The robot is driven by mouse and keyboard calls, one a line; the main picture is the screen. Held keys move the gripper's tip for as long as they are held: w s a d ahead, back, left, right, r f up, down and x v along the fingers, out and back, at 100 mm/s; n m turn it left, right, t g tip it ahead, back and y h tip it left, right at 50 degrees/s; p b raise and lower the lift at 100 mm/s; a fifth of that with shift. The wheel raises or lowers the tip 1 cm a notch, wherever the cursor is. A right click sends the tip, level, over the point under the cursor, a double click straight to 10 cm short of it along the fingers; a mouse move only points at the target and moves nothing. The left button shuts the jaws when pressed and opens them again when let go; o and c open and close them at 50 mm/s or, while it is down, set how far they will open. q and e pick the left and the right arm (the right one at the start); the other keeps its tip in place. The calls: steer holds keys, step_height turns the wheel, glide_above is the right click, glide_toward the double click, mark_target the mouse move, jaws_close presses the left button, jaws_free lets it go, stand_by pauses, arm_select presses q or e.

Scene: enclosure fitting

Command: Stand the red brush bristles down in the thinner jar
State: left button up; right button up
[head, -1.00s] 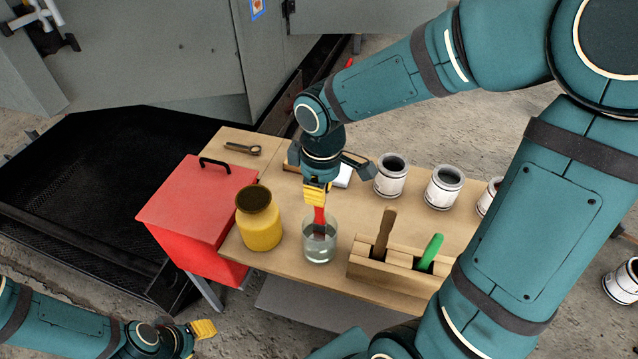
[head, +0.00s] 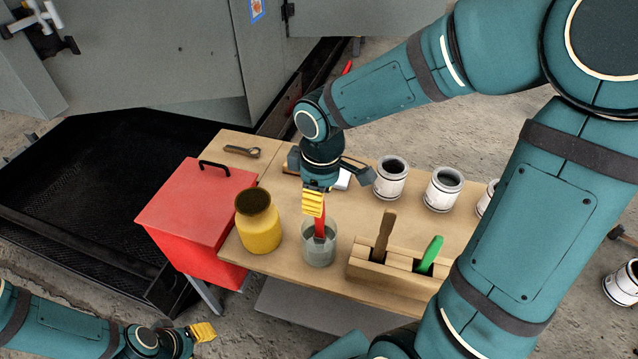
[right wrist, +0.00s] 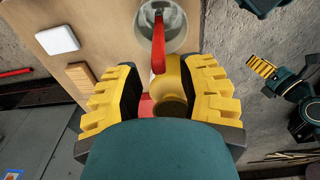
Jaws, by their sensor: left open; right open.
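The red brush (head: 320,217) stands in the clear glass thinner jar (head: 318,254), handle up and leaning slightly, with its lower end inside. The bristles are hard to make out through the glass. In the right wrist view the red handle (right wrist: 158,45) rises from the jar (right wrist: 174,14). My right gripper (head: 313,203) is beside the top of the handle; in its wrist view its yellow fingers (right wrist: 165,92) are spread wide, apart from the handle. My left gripper (head: 203,331) is open and empty at the lower left, off the table.
A yellow pot (head: 261,229) stands just left of the jar. A wooden holder (head: 368,270) with a brown and a green handle stands to the right. White cans (head: 390,183) line the back right. A red box (head: 197,205) and a wrench (head: 243,151) are at the left.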

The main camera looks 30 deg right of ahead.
step_height(320, 180, up, 12)
steer(key=shift+s, duration=0.25)
steer(key=shift+d+f, duration=0.1)
stand_by(1.0)
